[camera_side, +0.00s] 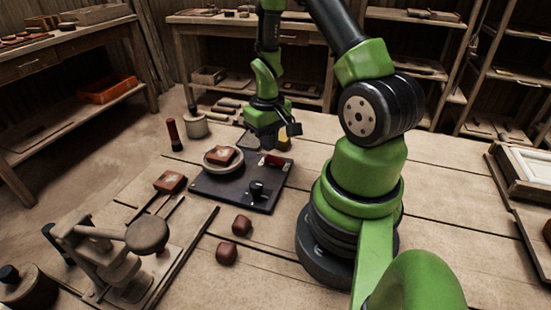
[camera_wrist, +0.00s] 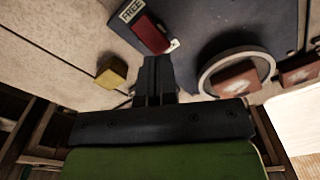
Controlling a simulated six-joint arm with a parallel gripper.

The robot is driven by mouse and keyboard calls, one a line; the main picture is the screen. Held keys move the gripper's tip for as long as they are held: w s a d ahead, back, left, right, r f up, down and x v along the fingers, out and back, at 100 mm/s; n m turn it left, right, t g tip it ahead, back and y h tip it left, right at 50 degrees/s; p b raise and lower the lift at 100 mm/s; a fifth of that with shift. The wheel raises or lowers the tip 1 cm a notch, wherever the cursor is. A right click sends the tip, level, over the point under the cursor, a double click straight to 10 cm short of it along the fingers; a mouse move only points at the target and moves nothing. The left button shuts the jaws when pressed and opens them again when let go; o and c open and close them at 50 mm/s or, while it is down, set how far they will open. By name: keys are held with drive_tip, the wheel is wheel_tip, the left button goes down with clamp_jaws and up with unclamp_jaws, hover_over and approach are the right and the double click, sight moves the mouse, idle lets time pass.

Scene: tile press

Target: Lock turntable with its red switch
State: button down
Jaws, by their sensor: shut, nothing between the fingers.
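The turntable (camera_side: 205,168) is a pale round disc on a dark base plate (camera_side: 225,190), with a reddish-brown tile on it. It also shows in the wrist view as a pale ring (camera_wrist: 207,82). The red switch (camera_side: 271,160) sits at the base plate's far right edge. In the wrist view the red switch (camera_wrist: 150,34) lies beside a label reading FREE (camera_wrist: 131,10). My gripper (camera_wrist: 154,60) is shut and empty, its fingertips just short of the switch in that picture. Any gap in height cannot be told. In the side view its fingertips are not clear.
A black knob (camera_side: 257,188) stands on the base plate. A yellow block (camera_wrist: 112,72) lies left of my fingers in the wrist view. A wooden press (camera_side: 120,260), a tile (camera_side: 170,182) and two brown lumps (camera_side: 241,225) are nearer. Free tabletop lies right of the plate.

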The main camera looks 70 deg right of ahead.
drive_tip(key=shift+f, duration=1.35)
idle(1.1)
drive_tip(key=shift+r, duration=3.5)
wheel_tip(320, 180, up, 9)
drive_tip(key=t, duration=0.2)
hover_over(269, 157)
drive_tip(key=w+a, duration=0.2)
drive_tip(key=a, duration=0.3)
drive_tip(key=s+a+r+n+t+y, duration=0.2)
drive_tip(key=s+a+r+t, duration=0.3)
drive_tip(key=s+a+r, duration=0.3)
drive_tip(key=a+r, duration=0.4)
drive_tip(key=a, duration=0.1)
drive_tip(key=shift+a+r, duration=0.2)
drive_tip(key=shift+a, duration=0.2)
drive_tip(key=shift+d, duration=0.1)
